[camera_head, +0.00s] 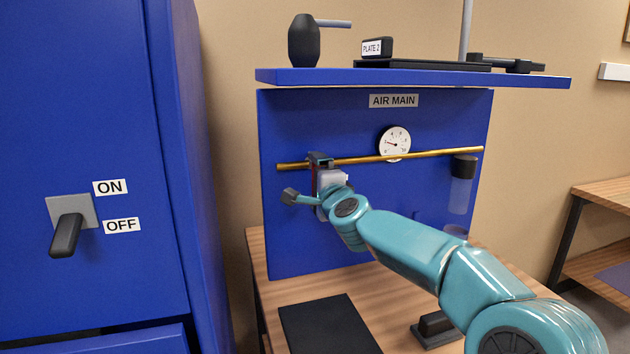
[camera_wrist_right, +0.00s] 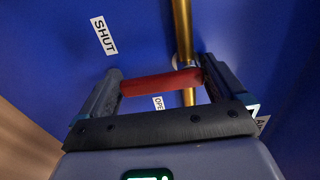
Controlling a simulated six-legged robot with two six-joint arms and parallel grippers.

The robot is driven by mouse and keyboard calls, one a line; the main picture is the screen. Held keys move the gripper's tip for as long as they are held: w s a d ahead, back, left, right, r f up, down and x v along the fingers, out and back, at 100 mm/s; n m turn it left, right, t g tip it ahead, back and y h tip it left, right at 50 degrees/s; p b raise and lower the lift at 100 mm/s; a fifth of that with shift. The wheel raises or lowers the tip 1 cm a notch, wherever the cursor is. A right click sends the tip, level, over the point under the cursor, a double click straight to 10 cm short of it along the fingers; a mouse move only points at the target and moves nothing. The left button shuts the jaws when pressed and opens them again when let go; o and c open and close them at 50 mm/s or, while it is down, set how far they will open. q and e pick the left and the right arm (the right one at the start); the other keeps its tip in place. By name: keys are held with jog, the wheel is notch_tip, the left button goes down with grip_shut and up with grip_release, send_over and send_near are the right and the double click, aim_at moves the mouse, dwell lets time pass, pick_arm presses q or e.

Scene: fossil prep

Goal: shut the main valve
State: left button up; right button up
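The main valve's red handle (camera_wrist_right: 160,82) shows in the right wrist view, sticking out sideways from the brass pipe (camera_wrist_right: 182,30). A SHUT label (camera_wrist_right: 105,35) is above left of it. In the head view my right gripper (camera_head: 318,172) is at the left part of the pipe, hiding most of the valve. My left gripper is not in view.
A pressure gauge (camera_head: 395,143) and a clear filter bowl (camera_head: 461,190) are right of the valve. A blue shelf (camera_head: 420,77) overhangs the panel. A blue cabinet (camera_head: 95,270) with a switch lever (camera_head: 67,235) stands left. A black mat (camera_head: 328,328) lies on the bench.

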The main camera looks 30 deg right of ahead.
jog(key=shift+s+d, duration=0.15)
jog(key=shift+s, duration=0.05)
jog(key=b+v, duration=0.1)
jog(key=v, duration=1.5)
jog(key=shift+s, duration=0.2)
